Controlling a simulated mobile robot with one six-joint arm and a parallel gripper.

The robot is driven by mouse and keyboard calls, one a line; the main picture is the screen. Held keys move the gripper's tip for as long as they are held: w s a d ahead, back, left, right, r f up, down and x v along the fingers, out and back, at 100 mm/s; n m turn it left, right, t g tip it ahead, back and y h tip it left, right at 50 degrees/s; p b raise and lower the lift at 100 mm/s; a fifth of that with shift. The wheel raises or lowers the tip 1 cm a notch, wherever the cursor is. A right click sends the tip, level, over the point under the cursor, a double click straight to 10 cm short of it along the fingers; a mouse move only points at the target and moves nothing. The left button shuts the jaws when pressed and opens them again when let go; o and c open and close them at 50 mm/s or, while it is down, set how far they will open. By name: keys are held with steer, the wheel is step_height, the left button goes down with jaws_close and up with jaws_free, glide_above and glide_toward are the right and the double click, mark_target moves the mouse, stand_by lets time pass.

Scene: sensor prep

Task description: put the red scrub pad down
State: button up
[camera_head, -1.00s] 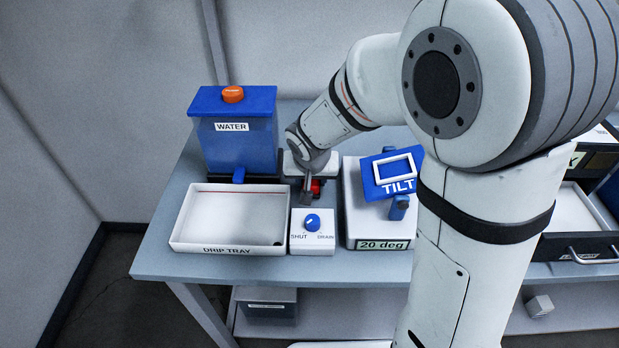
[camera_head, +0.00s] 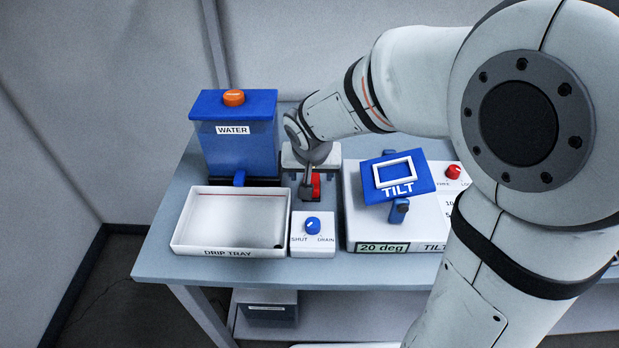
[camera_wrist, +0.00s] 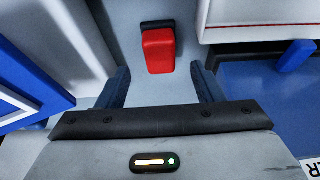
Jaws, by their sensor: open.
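The red scrub pad (camera_wrist: 159,51) lies on the grey table surface between and beyond my gripper's fingertips in the wrist view. A dark strip borders its far end. It also shows as a small red block (camera_head: 315,185) in the head view, partly hidden by my gripper (camera_head: 308,190). In the wrist view my gripper (camera_wrist: 160,78) is open, with a dark finger on each side and clear space between them and the pad.
The white drip tray (camera_head: 184,230) and blue water tank (camera_head: 226,150) stand to the left. A white drain-knob box (camera_head: 313,248) is in front. The blue tilt plate (camera_head: 371,178) on its white base (camera_head: 362,228) stands close on the right.

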steer(key=v, duration=0.7)
steer(key=s+d+f+g, duration=0.1)
steer(key=s+d+g, duration=0.1)
steer(key=s+d, duration=1.2)
steer(key=shift+s, duration=0.1)
steer(key=shift+w+p+v, duration=0.25)
steer(key=shift+p+v, duration=0.8)
steer(key=shift+p, duration=0.05)
